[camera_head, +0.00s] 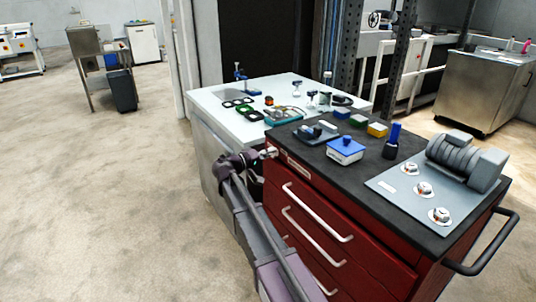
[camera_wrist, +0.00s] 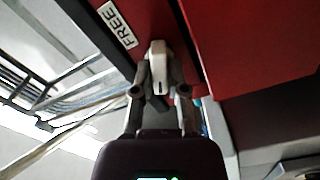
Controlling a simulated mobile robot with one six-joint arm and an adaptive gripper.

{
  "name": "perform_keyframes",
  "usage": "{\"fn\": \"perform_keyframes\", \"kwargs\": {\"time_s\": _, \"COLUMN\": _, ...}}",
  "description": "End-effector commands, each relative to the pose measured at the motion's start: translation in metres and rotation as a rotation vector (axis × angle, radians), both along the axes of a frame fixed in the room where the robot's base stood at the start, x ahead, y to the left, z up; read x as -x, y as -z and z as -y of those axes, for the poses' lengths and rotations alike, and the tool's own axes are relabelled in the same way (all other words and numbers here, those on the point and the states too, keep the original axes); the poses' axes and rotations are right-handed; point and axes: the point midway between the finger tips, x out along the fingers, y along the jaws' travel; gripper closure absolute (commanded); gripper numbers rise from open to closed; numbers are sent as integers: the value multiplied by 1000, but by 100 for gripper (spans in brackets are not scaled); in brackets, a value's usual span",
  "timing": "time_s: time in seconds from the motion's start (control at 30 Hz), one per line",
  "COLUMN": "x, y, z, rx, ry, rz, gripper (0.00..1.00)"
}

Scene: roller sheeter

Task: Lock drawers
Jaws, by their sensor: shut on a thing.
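The red drawer cabinet (camera_head: 330,215) stands in the middle right of the head view, with several drawers and white bar handles (camera_head: 318,212). The drawer fronts that show look closed. My gripper (camera_head: 270,153) is at the cabinet's upper left front corner, just under the black top. In the wrist view my gripper (camera_wrist: 159,88) is shut on a pale grey lock knob (camera_wrist: 158,62) with a dark slot mark. A white label reading FREE (camera_wrist: 118,24) is on the red front beside the knob. The fingers hide the knob's sides.
The black cabinet top (camera_head: 400,160) holds a grey roller machine (camera_head: 465,160), a blue-and-white box (camera_head: 345,150) and a dark blue bottle (camera_head: 392,142). A black side handle (camera_head: 490,245) sticks out at right. A white bench (camera_head: 215,100) adjoins.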

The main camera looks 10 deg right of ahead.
Motion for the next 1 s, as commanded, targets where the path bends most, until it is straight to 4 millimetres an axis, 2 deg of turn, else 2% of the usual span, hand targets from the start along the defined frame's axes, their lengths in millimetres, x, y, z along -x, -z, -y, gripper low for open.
{"fn": "perform_keyframes", "kwargs": {"time_s": 0.2, "x": 3, "y": 1, "z": 4, "rx": 71, "ry": 11, "rz": -177, "gripper": 100}}
{"fn": "perform_keyframes", "kwargs": {"time_s": 0.5, "x": 3, "y": 2, "z": 3, "rx": 139, "ry": 11, "rz": -345, "gripper": 100}}
{"fn": "perform_keyframes", "kwargs": {"time_s": 1.0, "x": 3, "y": 3, "z": 3, "rx": 160, "ry": 10, "rz": -399, "gripper": 100}}
